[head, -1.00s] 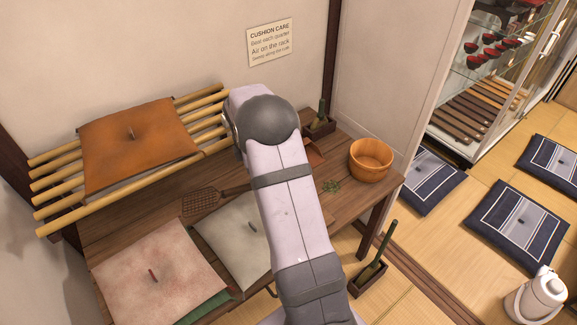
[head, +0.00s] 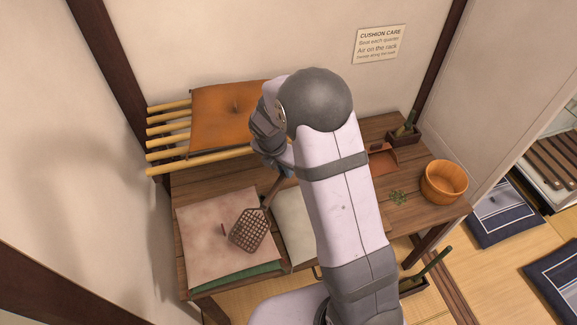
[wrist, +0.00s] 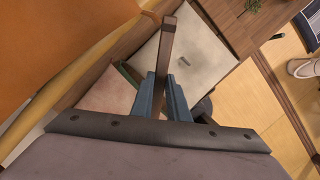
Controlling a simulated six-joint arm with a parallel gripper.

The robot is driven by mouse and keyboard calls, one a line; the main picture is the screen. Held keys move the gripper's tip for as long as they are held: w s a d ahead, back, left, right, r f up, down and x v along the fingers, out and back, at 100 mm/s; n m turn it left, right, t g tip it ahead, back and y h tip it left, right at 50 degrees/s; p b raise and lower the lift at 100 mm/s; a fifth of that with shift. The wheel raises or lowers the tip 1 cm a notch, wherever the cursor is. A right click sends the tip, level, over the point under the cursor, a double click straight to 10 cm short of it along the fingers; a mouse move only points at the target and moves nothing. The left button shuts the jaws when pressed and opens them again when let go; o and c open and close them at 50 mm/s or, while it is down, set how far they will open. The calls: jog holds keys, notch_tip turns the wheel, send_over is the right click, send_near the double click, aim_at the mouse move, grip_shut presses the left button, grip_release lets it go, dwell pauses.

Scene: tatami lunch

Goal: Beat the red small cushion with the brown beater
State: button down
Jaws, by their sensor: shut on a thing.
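The brown beater (head: 250,230) has a lattice paddle and a long handle. My gripper (head: 280,172) is shut on its handle, which also shows between the fingers in the wrist view (wrist: 167,45). In the head view the paddle hangs down over the right part of a pale, dusty reddish cushion (head: 205,250) with a dark red tuft. I cannot tell whether the paddle touches it. This cushion lies on a green one (head: 250,270) at the table's left front. The reddish cushion shows partly in the wrist view (wrist: 105,95), left of the fingers.
A cream cushion (head: 293,222) lies beside it, partly behind my arm. An orange cushion (head: 225,115) rests on the bamboo rack (head: 168,131) behind. A wooden tub (head: 443,183), green sprigs (head: 398,197) and a dustpan (head: 380,160) are at the table's right.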

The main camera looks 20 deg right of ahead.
notch_tip(320, 180, down, 8)
jog(key=f+b, duration=0.1)
jog(key=b, duration=0.5)
notch_tip(320, 180, up, 10)
jog(key=p, duration=0.9)
jog(key=shift+f, duration=0.35)
notch_tip(320, 180, down, 9)
jog(key=b, duration=0.6)
notch_tip(320, 180, up, 9)
jog(key=p, duration=0.7)
jog(key=shift+p, duration=0.4)
